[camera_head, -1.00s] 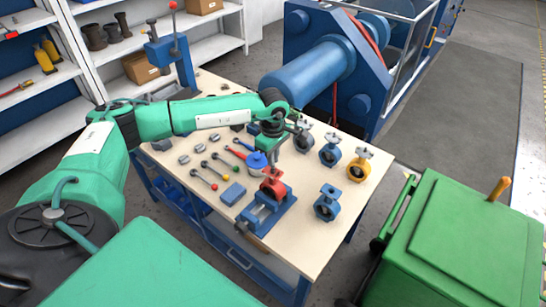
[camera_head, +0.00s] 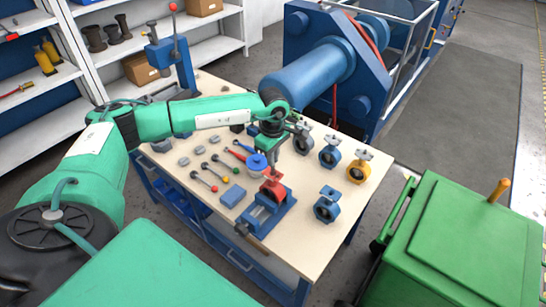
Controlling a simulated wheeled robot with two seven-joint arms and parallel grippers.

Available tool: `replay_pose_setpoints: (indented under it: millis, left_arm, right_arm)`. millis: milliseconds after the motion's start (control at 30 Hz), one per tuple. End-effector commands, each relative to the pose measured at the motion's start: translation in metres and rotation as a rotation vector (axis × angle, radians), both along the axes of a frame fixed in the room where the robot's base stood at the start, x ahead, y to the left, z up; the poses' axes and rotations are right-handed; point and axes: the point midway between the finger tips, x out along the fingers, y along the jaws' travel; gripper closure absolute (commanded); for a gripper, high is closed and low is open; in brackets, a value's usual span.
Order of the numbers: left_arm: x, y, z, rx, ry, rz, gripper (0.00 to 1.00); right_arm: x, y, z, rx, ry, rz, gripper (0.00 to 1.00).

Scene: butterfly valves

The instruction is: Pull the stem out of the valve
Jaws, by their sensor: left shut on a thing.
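A red valve body (camera_head: 273,188) sits upright in a blue vise (camera_head: 265,213) near the front right of the workbench. My left gripper (camera_head: 273,168) points straight down above the red valve. It is shut on the stem at the valve's top; the stem itself is mostly hidden by the fingers. I cannot tell how far the stem stands out of the valve. My right gripper is not in view.
Several blue and yellow valves (camera_head: 327,206) stand on the bench (camera_head: 185,168) to the right. Levers with red knobs (camera_head: 204,181), a blue block (camera_head: 232,195) and a blue round part (camera_head: 257,163) lie left of the vise. A green cart (camera_head: 460,245) stands at the right.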

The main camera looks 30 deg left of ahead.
Motion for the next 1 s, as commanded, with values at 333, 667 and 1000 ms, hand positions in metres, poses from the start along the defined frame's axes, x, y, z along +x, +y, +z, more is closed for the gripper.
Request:
replay_pose_setpoints:
  millis: [333, 667, 1000]
  left_arm:
    - [0.0016, 0.0005, 0.0066, 0.000, -0.005, 0.001, 1.00]
    - [0.0016, 0.0005, 0.0095, 0.000, -0.005, 0.001, 1.00]
    - [0.0016, 0.0005, 0.0126, 0.000, -0.006, 0.001, 1.00]
  right_arm:
    - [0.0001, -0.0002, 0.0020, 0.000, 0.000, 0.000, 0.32]
    - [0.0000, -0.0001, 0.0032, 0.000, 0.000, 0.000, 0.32]
    - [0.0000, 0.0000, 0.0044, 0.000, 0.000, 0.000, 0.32]
